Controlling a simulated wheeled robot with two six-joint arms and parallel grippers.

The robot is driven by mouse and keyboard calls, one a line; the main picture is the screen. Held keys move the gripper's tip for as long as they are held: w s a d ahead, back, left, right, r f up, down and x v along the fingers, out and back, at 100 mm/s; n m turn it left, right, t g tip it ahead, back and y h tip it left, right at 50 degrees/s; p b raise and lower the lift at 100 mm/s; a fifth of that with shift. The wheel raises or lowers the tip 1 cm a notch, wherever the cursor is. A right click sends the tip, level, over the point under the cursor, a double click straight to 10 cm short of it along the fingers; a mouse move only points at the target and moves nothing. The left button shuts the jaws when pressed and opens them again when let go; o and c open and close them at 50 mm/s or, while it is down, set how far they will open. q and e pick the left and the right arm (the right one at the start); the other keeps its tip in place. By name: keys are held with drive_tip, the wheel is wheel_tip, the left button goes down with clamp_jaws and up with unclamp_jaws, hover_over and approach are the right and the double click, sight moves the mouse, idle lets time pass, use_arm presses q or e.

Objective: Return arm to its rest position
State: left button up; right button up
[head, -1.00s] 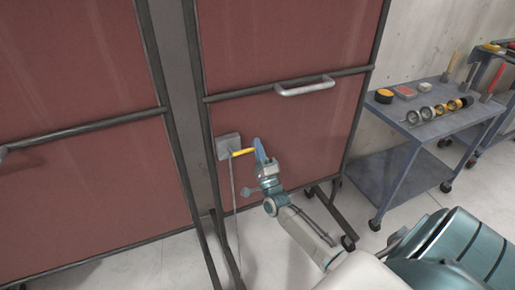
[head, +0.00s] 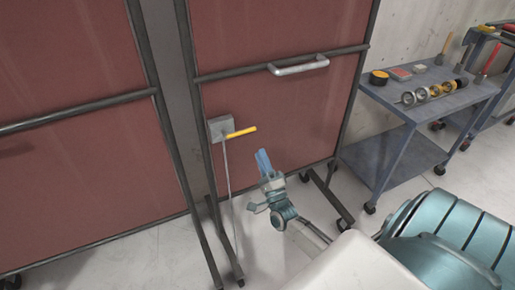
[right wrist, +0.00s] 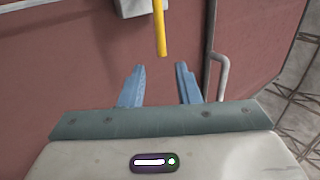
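My right gripper (head: 264,162) is below and to the right of a yellow lever (head: 241,132), apart from it. The lever sticks out of a grey box (head: 219,128) on the red panel. In the right wrist view my right gripper's two blue fingers (right wrist: 159,84) stand apart with nothing between them. The yellow lever (right wrist: 160,30) is beyond the fingertips there, and the grey box (right wrist: 138,7) is at the top edge. My left gripper does not show in either view.
Red framed panels (head: 270,110) on wheeled feet stand in front, one with a metal handle (head: 298,65). A grey-blue cart (head: 400,140) at the right carries a ringed auger-like part (head: 435,91), a yellow-and-black round item (head: 379,77) and other small items. Pale floor lies between.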

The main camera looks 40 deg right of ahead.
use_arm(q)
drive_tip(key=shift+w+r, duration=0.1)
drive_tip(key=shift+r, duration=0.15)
use_arm(e)
drive_tip(key=shift+s+f, duration=0.15)
drive_tip(key=shift+s, duration=0.15)
drive_tip(key=shift+f, duration=0.1)
